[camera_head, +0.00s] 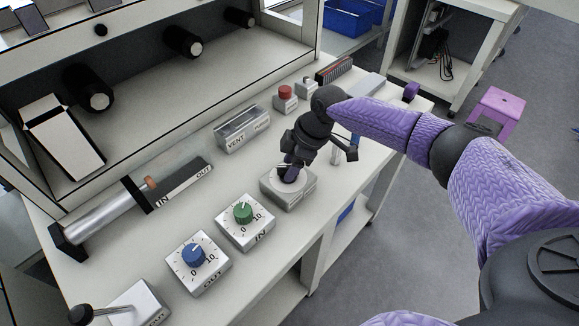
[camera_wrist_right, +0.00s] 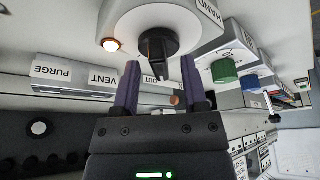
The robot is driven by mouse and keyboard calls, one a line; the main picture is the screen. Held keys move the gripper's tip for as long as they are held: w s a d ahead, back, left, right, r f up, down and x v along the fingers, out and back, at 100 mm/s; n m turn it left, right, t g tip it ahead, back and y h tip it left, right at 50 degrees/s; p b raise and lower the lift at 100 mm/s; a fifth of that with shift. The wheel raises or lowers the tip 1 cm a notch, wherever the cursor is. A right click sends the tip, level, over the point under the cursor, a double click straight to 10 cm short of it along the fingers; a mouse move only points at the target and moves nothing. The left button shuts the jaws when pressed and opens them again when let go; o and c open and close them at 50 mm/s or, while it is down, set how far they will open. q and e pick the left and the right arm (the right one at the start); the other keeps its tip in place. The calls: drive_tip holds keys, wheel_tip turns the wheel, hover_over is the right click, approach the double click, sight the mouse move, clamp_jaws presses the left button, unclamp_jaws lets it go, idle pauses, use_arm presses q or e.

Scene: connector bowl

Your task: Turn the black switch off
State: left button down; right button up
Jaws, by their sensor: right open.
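The black switch (camera_wrist_right: 157,48) is a dark knob with a raised grip on a pale, round-faced box. In the head view its box (camera_head: 289,197) stands on the bench, and my right gripper hides most of the knob. My right gripper (camera_head: 291,176) points down at the box from above. In the right wrist view its two fingers (camera_wrist_right: 160,76) are apart, one on either side of the knob's grip. I cannot tell whether either finger touches it. A small lamp (camera_wrist_right: 111,45) beside the knob glows. My left gripper is not in view.
A green dial (camera_head: 243,213) and a blue dial (camera_head: 193,253) sit on boxes nearby. A VENT/PURGE box (camera_head: 242,130) and a red button box (camera_head: 286,97) stand behind. A lever box (camera_head: 139,303) is at front left. Bare bench lies between these boxes.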

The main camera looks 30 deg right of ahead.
drive_tip(key=shift+f, duration=0.1)
clamp_jaws()
idle(0.3)
